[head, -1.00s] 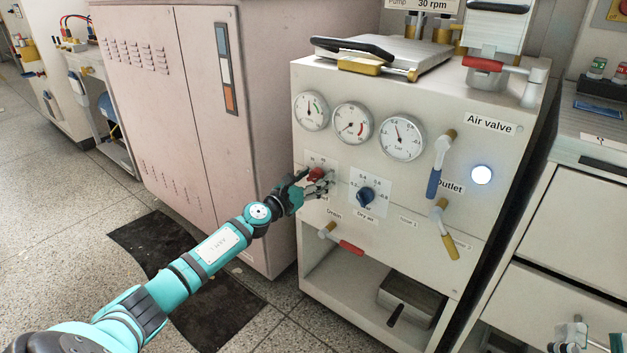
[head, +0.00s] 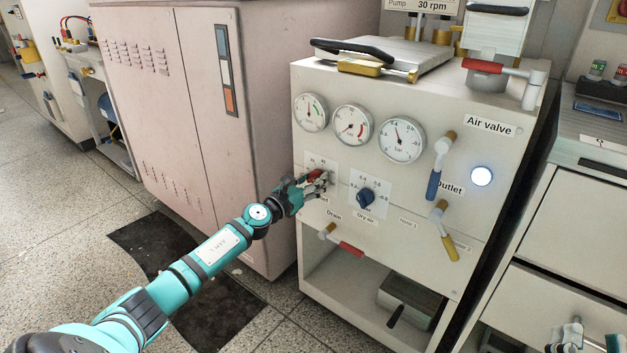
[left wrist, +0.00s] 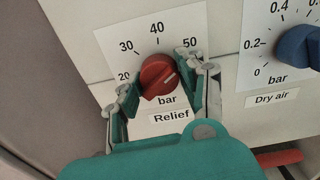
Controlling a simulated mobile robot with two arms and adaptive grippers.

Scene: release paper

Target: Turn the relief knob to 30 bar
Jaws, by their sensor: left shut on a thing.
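The red relief knob (left wrist: 160,77) sits on a white plate marked 20, 30, 40 and 50 bar. In the head view the red knob (head: 315,175) is partly covered by my left gripper (head: 318,183). In the left wrist view my left gripper (left wrist: 165,95) has a finger on each side of the knob and is shut on it. The right finger hides part of the plate beyond 50. My right gripper (head: 592,340) is at the bottom right, fingers apart, partly cut off.
The blue dry air knob (head: 366,198) is just right of the relief knob. Three gauges (head: 352,123) are above. A pink cabinet (head: 170,110) stands left.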

